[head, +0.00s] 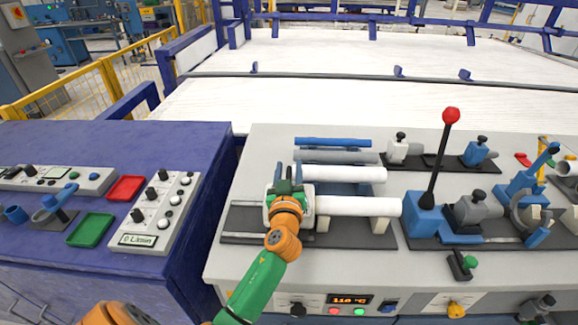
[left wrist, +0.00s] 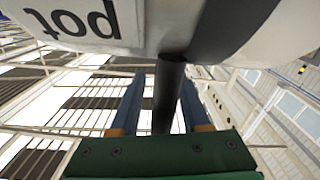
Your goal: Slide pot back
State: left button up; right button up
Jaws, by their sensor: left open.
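The pot is a pale block (head: 309,201) on a dark rail (head: 243,222) at the left of the console, mostly hidden behind my left gripper (head: 286,182). A dark bar (left wrist: 167,85) runs from the pot down between the two blue fingers of my left gripper (left wrist: 160,105). The gripper is open, with a finger on each side of the bar. Whether the fingers touch it I cannot tell. My right gripper is not in view.
A white pipe (head: 358,206) extends right from the pot. Another white pipe (head: 343,173), a grey pipe (head: 337,157) and a blue pipe (head: 331,142) lie behind. A red-knobbed lever (head: 437,165) stands to the right. A control box (head: 160,208) is on the purple bench at left.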

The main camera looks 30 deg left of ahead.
pick_arm(q)
jog(key=shift+s, duration=0.15)
grip_shut()
jog(key=shift+r, duration=0.1)
dwell(1.2)
